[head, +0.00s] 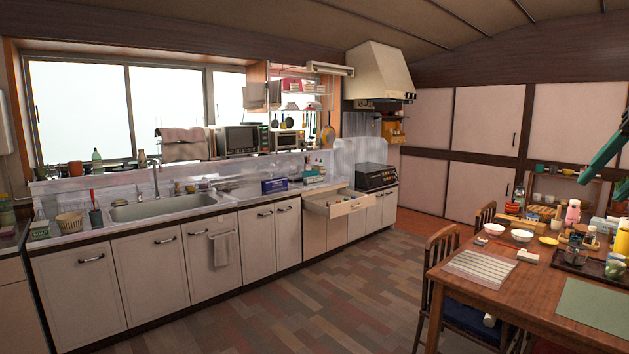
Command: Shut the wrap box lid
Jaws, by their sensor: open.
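I cannot tell for sure which thing is the wrap box. A small blue and white box (274,186) sits on the counter right of the sink. It is the most box-like thing there, but too small to tell whether a lid stands open. A long orange-red box-like thing (516,222) lies on the dining table at its far left side. My gripper (596,165) is at the right edge, teal, above the far part of the table. It is open, points down and left, and is partly cut off by the frame. It appears empty and apart from both boxes.
The wooden table (530,297) holds bowls, cups, bottles, a striped mat (481,267) and a dark tray (574,262). Chairs stand at its left. A drawer (337,203) under the counter is pulled out. The floor (300,300) between counter and table is clear.

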